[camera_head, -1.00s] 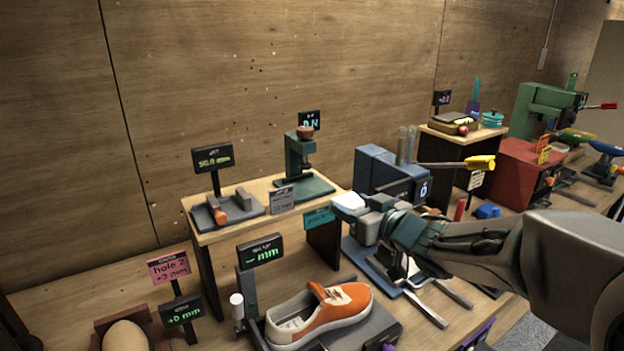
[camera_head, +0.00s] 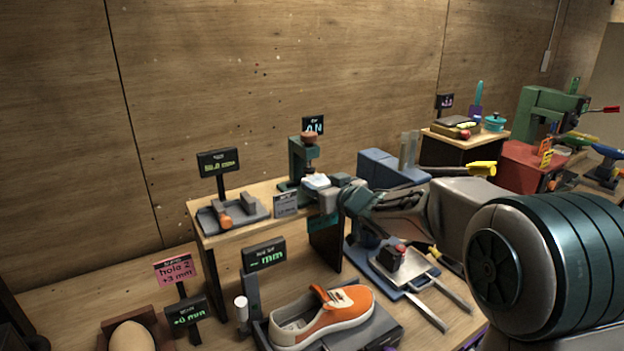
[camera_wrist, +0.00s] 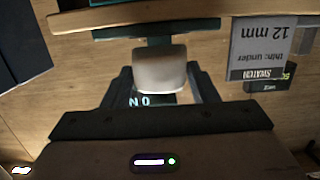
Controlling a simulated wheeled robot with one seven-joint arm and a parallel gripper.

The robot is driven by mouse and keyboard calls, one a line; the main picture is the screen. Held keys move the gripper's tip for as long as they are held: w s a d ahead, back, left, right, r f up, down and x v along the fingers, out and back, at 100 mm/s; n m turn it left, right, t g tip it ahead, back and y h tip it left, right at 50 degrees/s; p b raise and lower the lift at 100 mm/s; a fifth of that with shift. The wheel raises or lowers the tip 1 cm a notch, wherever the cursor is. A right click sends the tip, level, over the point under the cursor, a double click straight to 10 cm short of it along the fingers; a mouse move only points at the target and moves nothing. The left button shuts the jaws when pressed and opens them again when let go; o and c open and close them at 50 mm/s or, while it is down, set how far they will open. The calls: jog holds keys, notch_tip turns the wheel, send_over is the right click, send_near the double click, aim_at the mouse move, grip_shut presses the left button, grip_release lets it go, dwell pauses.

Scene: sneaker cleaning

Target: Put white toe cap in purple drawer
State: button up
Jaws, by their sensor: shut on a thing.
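The white toe cap (camera_head: 316,182) is between the fingers of my gripper (camera_head: 328,188), in front of the green press on the raised shelf. The wrist view shows it (camera_wrist: 160,70) as a pale rounded block, with my gripper (camera_wrist: 160,92) shut on it. It looks close to the green press base; I cannot tell whether they touch. The purple drawer is not clearly visible; only slivers of purple show at the bottom edge of the head view.
The green press (camera_head: 301,158) stands on a wooden shelf (camera_head: 240,226) beside a grey gauge (camera_head: 232,212). An orange shoe (camera_head: 322,316) lies below. A metal tray (camera_head: 410,262) bears a dark block with a red top. A small sign (camera_wrist: 262,48) hangs close to my gripper.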

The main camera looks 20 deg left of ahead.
aim_at(312, 180)
jog(key=p+x, duration=0.1)
jog(key=x, duration=0.3)
jog(key=shift+w+a, duration=0.15)
jog(key=shift+w+a+f, duration=0.1)
jog(key=shift+f, duration=0.05)
jog(key=shift+f, duration=0.15)
jog(key=shift+f, duration=0.15)
jog(key=o, duration=1)
